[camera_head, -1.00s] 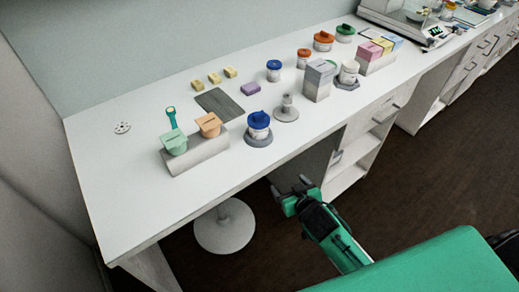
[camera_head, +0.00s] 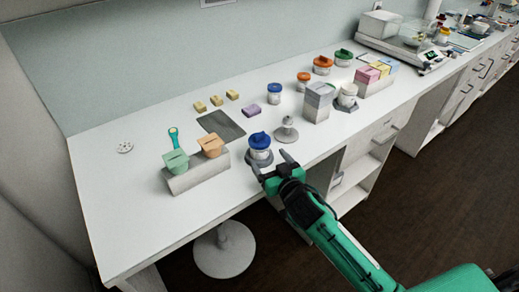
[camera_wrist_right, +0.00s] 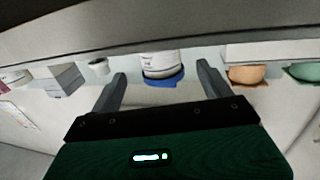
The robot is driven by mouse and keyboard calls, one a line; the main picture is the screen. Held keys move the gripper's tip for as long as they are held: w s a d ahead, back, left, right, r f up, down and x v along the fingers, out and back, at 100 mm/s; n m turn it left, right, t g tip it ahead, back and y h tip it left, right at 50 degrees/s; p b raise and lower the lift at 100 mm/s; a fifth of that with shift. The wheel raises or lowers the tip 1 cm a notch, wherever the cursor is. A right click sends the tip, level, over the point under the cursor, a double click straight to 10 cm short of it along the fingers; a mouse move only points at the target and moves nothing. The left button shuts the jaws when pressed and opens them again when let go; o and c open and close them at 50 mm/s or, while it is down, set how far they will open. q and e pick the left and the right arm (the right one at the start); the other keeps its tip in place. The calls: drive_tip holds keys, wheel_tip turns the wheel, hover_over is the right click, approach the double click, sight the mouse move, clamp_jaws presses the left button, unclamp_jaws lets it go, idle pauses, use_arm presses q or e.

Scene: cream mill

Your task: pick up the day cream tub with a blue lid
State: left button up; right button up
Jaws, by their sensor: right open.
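A white tub with a blue lid (camera_head: 259,147) stands upright on a round grey base near the table's front edge. A second, smaller white tub with a blue lid (camera_head: 274,72) stands further back; I cannot read either label. My right gripper (camera_head: 271,163) is open and empty at the front edge, just in front of the nearer tub. In the right wrist view, that tub (camera_wrist_right: 160,62) appears upside down, between and ahead of the two spread fingers, with no clear contact. My left gripper is not in view.
The table's left end is mostly clear.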

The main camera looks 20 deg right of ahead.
sight(264, 154)
drive_tip(key=shift+w+a, duration=0.1)
drive_tip(key=shift+w, duration=0.35)
drive_tip(key=shift+w+a+f+p, duration=0.1)
drive_tip(key=shift+w+p, duration=0.1)
drive_tip(key=shift+w, duration=0.55)
drive_tip(key=shift+w+a+f+p, duration=0.15)
drive_tip(key=shift+w+p, duration=0.1)
drive_tip(key=shift+w, duration=0.5)
drive_tip(key=shift+w+a+f+p, duration=0.1)
drive_tip(key=shift+w+p, duration=0.1)
drive_tip(key=shift+w, duration=0.55)
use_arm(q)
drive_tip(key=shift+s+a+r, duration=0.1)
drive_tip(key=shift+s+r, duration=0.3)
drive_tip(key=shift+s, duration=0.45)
use_arm(e)
drive_tip(key=c, duration=1.3)
drive_tip(key=shift+o, duration=0.2)
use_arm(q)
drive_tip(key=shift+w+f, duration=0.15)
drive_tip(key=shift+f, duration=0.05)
use_arm(e)
wheel_tip(264, 154, up, 20)
